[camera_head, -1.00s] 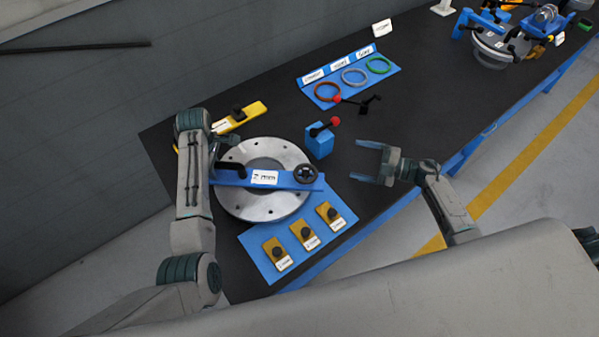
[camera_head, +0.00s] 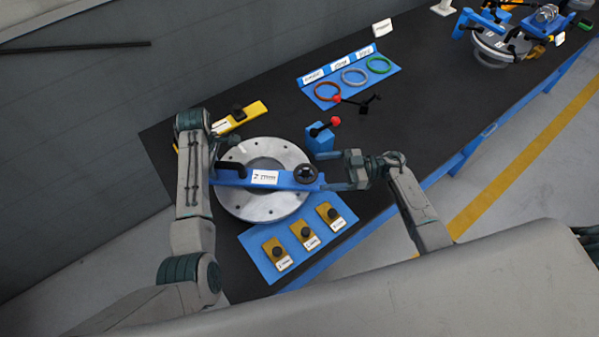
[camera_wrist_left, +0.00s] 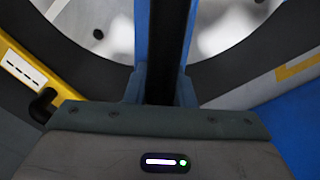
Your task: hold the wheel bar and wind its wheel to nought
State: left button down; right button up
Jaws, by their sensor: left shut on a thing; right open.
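The blue wheel bar (camera_head: 227,180) lies across the grey flanged ring (camera_head: 262,207), with a white label on its middle. Its dark wheel (camera_head: 306,174) sits at the bar's right end. My left gripper (camera_head: 217,172) is shut on the black handle (camera_head: 236,167) at the bar's left end. In the left wrist view the fingers (camera_wrist_left: 162,85) close on the dark handle, with the blue bar (camera_wrist_left: 142,40) behind. My right gripper (camera_head: 326,171) is open, its fingers pointing left at the wheel. One finger lies by the wheel's right side; I cannot tell whether it touches.
A blue block with a red-knobbed lever (camera_head: 320,138) stands just behind the right gripper. A blue mat with several yellow blocks (camera_head: 305,232) lies in front. A yellow bar (camera_head: 240,116) lies behind the ring. A rack of coloured rings (camera_head: 354,76) is further back.

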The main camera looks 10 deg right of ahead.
aim_at(299, 173)
jog(key=a, duration=0.5)
jog(key=w+a, duration=0.1)
jog(key=a, duration=0.2)
jog(key=shift+c, duration=0.3)
jog(key=shift+w, duration=0.1)
jog(key=c, duration=0.9)
